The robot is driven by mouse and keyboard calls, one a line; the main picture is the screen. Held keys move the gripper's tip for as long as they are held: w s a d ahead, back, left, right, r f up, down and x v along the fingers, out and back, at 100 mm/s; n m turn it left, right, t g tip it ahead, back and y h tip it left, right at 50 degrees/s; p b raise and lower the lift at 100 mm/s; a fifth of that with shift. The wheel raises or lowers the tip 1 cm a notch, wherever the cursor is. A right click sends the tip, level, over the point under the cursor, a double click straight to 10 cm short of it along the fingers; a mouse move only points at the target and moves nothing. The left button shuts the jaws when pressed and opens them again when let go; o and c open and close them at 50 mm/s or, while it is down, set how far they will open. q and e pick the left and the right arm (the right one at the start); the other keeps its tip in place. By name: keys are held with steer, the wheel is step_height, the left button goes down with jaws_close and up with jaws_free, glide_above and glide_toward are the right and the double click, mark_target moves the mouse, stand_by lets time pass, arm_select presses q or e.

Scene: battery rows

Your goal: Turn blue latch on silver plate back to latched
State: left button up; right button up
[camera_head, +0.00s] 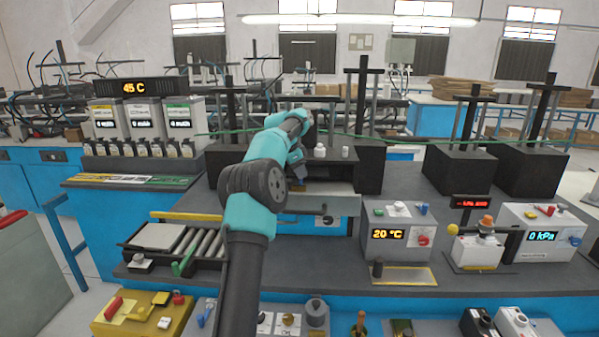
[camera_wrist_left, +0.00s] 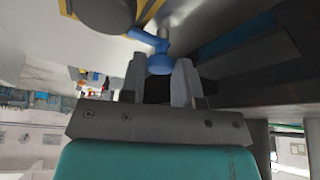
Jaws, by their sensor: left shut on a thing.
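The blue latch (camera_wrist_left: 158,64) shows in the left wrist view, with a short arm and a rounded knob. My left gripper (camera_wrist_left: 159,80) is shut on its knob, one finger on each side. In the head view my left gripper (camera_head: 299,170) reaches to the back middle of the bench, beside a dark housing. The latch is hidden or too small to make out there. A pale, metal-like surface (camera_wrist_left: 98,55) lies behind the latch in the wrist view; I take it for the silver plate. My right gripper is not in view.
A roller tray (camera_head: 203,246) stands at front left. A grey box reading 20 °C (camera_head: 385,246) and a box reading 0 kPa (camera_head: 530,262) stand at right. Dark blocks with posts (camera_head: 460,168) stand behind. Dark benchtop (camera_head: 315,262) is bare in the middle.

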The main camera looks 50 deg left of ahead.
arm_select(q)
steer(key=o, duration=0.9)
